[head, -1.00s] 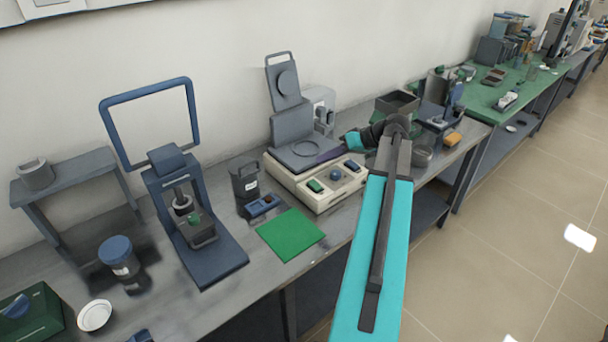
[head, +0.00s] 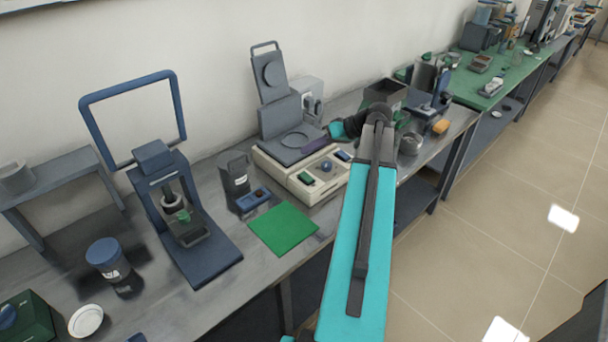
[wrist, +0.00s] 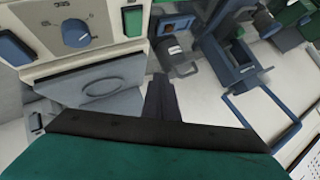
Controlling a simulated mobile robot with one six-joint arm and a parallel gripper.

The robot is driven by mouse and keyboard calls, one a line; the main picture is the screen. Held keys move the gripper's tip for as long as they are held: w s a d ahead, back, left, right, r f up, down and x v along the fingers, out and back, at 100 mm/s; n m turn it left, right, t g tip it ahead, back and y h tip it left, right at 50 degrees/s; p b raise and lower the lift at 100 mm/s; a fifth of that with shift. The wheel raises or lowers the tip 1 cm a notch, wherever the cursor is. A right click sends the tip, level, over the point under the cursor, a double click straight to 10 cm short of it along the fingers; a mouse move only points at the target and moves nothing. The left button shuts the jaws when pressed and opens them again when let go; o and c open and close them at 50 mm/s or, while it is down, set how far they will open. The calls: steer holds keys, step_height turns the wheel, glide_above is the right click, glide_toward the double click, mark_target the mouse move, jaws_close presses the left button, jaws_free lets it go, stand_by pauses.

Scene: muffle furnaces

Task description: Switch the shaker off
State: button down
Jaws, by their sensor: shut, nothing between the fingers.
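A beige machine with a flat grey plate on top fits the shaker best, though no name on it is readable. Its front panel (head: 311,190) carries a green rocker switch (head: 306,178), a round blue knob (head: 326,165) and a blue rocker switch (head: 343,155). In the wrist view the green switch (wrist: 133,20), knob (wrist: 76,33) and blue switch (wrist: 15,48) show at the top left. My gripper (head: 314,146) is shut and empty, over the right side of the grey plate, just behind the panel. Its fingers (wrist: 160,98) look apart from the switches; contact with the plate is unclear.
A blue press (head: 188,240) stands further left. A dark open box (head: 385,92) stands behind my wrist. Open floor lies right of the bench.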

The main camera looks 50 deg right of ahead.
mark_target(308, 175)
steer(key=shift+w+f+b, duration=0.15)
steer(key=shift+f+b, duration=0.5)
steer(key=shift+f, duration=0.65)
steer(key=shift+w+f+b, duration=0.2)
steer(key=shift+f+b, duration=0.4)
steer(key=shift+f, duration=0.65)
steer(key=shift+w+f+b, duration=0.15)
steer(key=shift+f+b, duration=0.5)
steer(key=shift+f, duration=0.65)
steer(key=shift+w+f+b, duration=0.1)
steer(key=shift+f+b, duration=0.55)
steer(key=shift+f, duration=0.1)
steer(key=shift+r, duration=0.2)
steer(key=shift+r+p, duration=0.3)
steer(key=shift+r, duration=0.35)
steer(key=shift+r, duration=0.1)
steer(key=shift+s+r+p, duration=0.2)
steer(key=shift+r+p, duration=0.35)
steer(key=shift+r, duration=0.65)
steer(key=shift+s+r+p, duration=0.2)
steer(key=shift+r+p, duration=0.3)
steer(key=shift+r, duration=0.65)
steer(key=shift+s, duration=0.1)
